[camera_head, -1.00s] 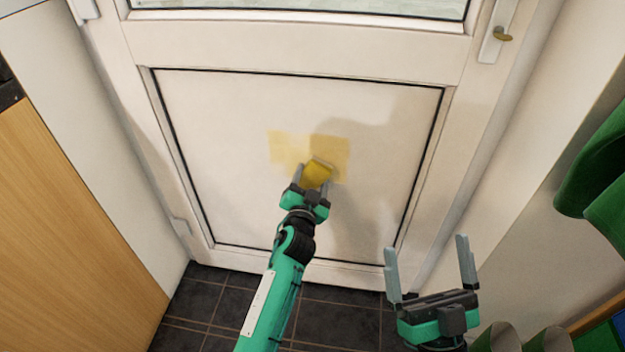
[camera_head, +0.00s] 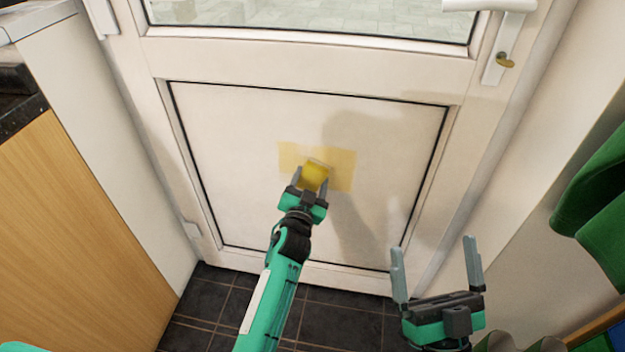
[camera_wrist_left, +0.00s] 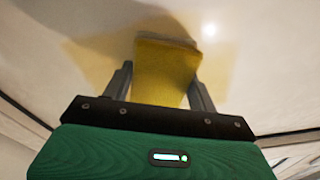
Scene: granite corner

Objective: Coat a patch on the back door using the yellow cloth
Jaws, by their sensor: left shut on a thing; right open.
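The white back door (camera_head: 240,200) fills the middle of the head view, with a framed lower panel. A pale yellow coated patch (camera_head: 343,165) shows on that panel. My left gripper (camera_head: 311,183) is shut on the yellow cloth (camera_head: 315,173), which is at the patch and appears to touch the panel. In the left wrist view the cloth (camera_wrist_left: 163,75) sits between the fingers, with the yellow patch (camera_wrist_left: 100,55) spreading to both sides behind it. The cloth hides part of the patch. My right gripper (camera_head: 436,270) is open and empty at the lower right, away from the door panel.
A wooden cabinet side (camera_head: 75,220) with a dark worktop stands at the left. Green fabric (camera_head: 598,205) hangs at the right. The door handle (camera_head: 503,45) is at the upper right. Dark floor tiles (camera_head: 335,318) lie below the door.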

